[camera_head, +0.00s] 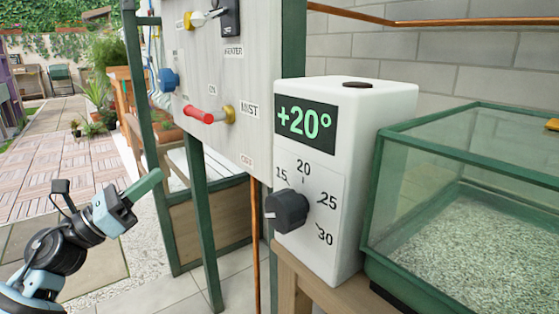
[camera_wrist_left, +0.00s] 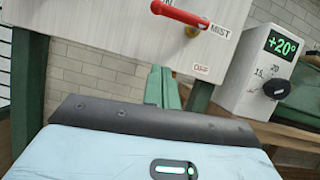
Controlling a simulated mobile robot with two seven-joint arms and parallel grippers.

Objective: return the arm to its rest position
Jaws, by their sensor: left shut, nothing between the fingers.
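My left gripper (camera_head: 148,186) comes in from the lower left of the head view, its green fingers shut and empty, pointing up and to the right. It is in open air, apart from the panel and the thermostat box. In the left wrist view the closed fingers (camera_wrist_left: 161,87) stick up beyond the light blue gripper body. My right gripper is in neither view.
A panel (camera_head: 222,60) carries a red lever (camera_head: 199,114) labelled MIST and a blue knob (camera_head: 168,80). A white thermostat box (camera_head: 345,180) reads +20° and has a dark dial (camera_head: 287,211). A green-framed glass tank (camera_head: 462,262) holds gravel. Paving at left is open.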

